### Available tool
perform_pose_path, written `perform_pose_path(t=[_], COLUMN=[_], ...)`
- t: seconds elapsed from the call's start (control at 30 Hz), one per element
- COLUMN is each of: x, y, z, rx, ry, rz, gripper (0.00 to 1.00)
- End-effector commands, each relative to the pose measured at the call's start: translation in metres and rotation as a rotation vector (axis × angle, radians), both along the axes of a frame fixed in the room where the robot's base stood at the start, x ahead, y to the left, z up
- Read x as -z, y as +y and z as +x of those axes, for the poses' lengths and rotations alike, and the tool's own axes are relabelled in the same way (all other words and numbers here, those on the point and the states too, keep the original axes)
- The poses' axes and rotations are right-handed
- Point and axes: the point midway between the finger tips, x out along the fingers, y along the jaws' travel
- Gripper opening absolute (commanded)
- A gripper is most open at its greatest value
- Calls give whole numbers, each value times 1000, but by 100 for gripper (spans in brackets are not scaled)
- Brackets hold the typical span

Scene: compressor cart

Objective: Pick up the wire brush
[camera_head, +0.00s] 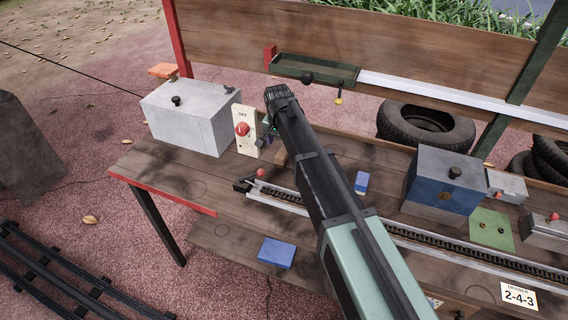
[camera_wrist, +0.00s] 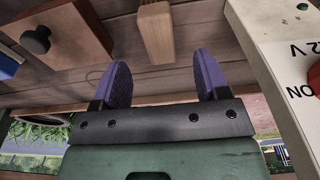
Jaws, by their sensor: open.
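A plain light-wood bar (camera_wrist: 156,32), which may be the wire brush's handle, lies on the plank bench just beyond my fingertips in the wrist view. No bristles show, so I cannot confirm it is the brush. A small piece of similar wood (camera_head: 280,158) shows beside my arm in the head view. My gripper (camera_wrist: 161,65) is open, its two purple fingers apart with nothing between them. The bar lies roughly in line with the gap. In the head view my arm hides most of the gripper and part of the bench.
A white switch panel (camera_head: 244,130) with a red button stands close by; it also shows right of the fingers in the wrist view (camera_wrist: 285,75). A grey box (camera_head: 195,115) is beside it. A toothed rail (camera_head: 440,245), blue block (camera_head: 361,183) and blue-fronted box (camera_head: 440,190) are rightward.

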Motion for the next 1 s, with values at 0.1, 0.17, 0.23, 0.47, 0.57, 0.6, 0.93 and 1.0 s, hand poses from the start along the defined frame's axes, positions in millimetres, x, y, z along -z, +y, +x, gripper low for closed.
perform_pose_path(t=[0.1,0.17,0.23,0.47,0.57,0.6,0.93,1.0], x=[20,17,20,64,71,70,66,66], y=[-1,-1,-1,-3,-4,-4,-4,-4], z=[2,2,2,7,8,8,8,8], rx=[0,-1,-1,-1,-1,-1,-1,-1], ry=[0,0,0,0,0,0,0,0], rz=[0,0,0,0,0,0,0,0], gripper=[68,68,68,68,68,68,40,30])
